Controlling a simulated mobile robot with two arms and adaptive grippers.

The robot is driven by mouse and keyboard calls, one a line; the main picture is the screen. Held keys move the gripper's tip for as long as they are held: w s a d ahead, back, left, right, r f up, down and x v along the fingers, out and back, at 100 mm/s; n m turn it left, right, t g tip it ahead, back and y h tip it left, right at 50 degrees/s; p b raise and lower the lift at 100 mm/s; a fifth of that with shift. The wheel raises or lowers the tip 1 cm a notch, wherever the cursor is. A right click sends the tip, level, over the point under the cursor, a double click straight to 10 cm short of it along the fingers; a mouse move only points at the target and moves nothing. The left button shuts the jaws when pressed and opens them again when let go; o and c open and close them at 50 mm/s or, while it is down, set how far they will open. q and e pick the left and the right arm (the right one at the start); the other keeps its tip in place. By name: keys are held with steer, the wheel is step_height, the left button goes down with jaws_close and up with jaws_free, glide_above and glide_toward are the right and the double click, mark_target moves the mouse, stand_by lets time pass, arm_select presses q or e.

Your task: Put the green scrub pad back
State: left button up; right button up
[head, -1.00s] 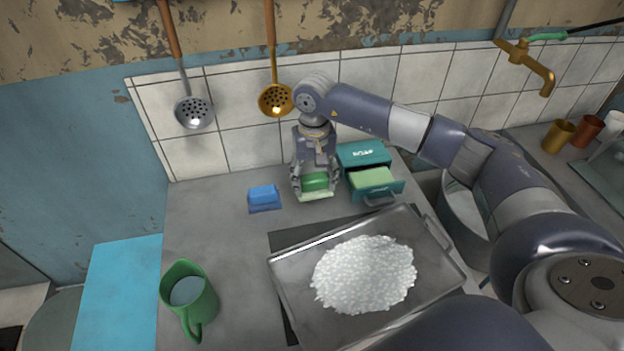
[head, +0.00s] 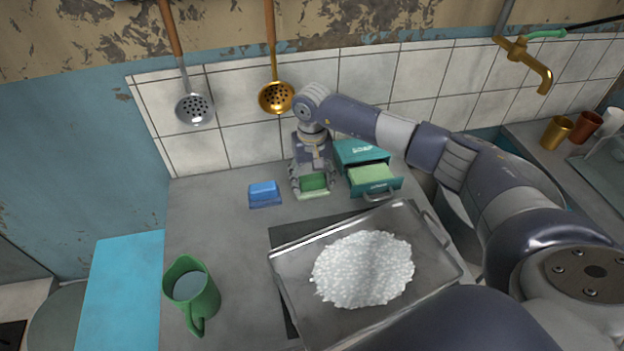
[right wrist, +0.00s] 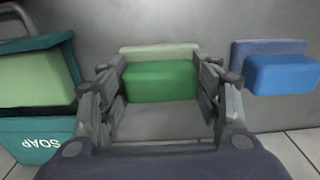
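The green scrub pad (head: 314,182) rests on its pale green holder (head: 313,195) on the counter near the back wall. In the right wrist view the pad (right wrist: 160,82) lies level in front of the pale green back of the holder (right wrist: 158,50). My right gripper (head: 313,184) is above the pad, with one finger at each side of it. In the right wrist view the fingers (right wrist: 162,88) look spread, with the pad between their tips; any contact is hard to judge. My left gripper is not in view.
A teal soap box (head: 362,155) with an open drawer (head: 372,178) stands close right of my gripper. A blue pad (head: 263,190) on a blue holder is to the left. A metal tray (head: 290,275) of white grains and a green mug (head: 192,295) are in front.

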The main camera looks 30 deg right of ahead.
mark_target(312, 178)
steer(key=shift+o, duration=1.4)
steer(key=shift+r, duration=0.55)
step_height(312, 178, up, 11)
steer(key=b, duration=0.2)
steer(key=shift+r, duration=0.1)
